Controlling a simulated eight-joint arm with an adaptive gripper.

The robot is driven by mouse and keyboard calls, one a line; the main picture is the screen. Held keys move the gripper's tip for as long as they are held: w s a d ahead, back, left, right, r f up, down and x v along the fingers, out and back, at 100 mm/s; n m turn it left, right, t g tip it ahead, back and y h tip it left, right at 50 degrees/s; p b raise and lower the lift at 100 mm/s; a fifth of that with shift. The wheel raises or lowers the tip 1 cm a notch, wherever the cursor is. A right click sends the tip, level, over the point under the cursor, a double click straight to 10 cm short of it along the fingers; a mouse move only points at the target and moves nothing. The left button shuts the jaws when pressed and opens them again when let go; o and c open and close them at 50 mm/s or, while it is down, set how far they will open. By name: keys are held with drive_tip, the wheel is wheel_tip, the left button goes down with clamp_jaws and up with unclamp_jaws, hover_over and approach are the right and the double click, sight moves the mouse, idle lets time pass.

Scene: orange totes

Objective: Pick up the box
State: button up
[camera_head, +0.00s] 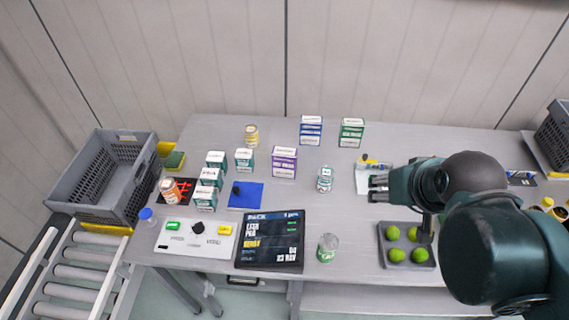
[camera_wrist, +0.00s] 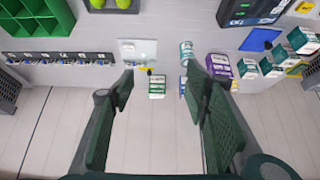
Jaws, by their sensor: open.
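Several cartons stand on the grey table; the pictures do not settle which one is the task's box. A green-and-white box (camera_head: 351,132) stands at the back; in the wrist view it (camera_wrist: 157,87) shows between my fingers, some way beyond them. A blue-and-white box (camera_head: 311,130) stands to its left, partly hidden by a finger in the wrist view. A purple-and-white box (camera_head: 283,162) stands nearer the middle. Several teal-and-white boxes (camera_head: 244,160) stand further left. My gripper (camera_head: 378,188) is open and empty, right of the cartons; its spread fingers (camera_wrist: 159,72) touch nothing.
A can (camera_head: 325,179) and a glass jar (camera_head: 328,248) stand left of my gripper. A white tray (camera_head: 366,184) lies close by it. A grey tray (camera_head: 390,262) holds green balls. A dark screen (camera_head: 268,240) lies in front; a grey crate (camera_head: 100,175) stands left.

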drive_tip(key=w, duration=0.1)
drive_tip(key=n+g+p, duration=0.1)
drive_tip(key=n+g, duration=0.4)
drive_tip(key=n, duration=0.8)
hover_over(284, 151)
drive_tip(key=s+d, duration=0.4)
drive_tip(key=d, duration=0.4)
wheel_tip(284, 151, down, 10)
drive_tip(key=w+a+f+n, duration=0.1)
drive_tip(key=a+f, duration=0.1)
drive_tip(key=f, duration=0.1)
drive_tip(key=w+a+f+n+g, duration=0.1)
drive_tip(key=a+f, duration=0.2)
drive_tip(key=w+a+f+n, duration=0.1)
drive_tip(key=a+f, duration=0.1)
drive_tip(key=f, duration=0.1)
drive_tip(key=shift+w+a+f+g+p, duration=0.2)
drive_tip(key=shift+w+f+g+p, duration=0.1)
drive_tip(key=shift+w+g, duration=0.1)
drive_tip(key=shift+w+a+f+n, duration=0.1)
drive_tip(key=shift+a+f+n, duration=0.2)
drive_tip(key=shift+f, duration=0.15)
drive_tip(key=shift+f, duration=1.25)
drive_tip(key=shift+f, duration=0.1)
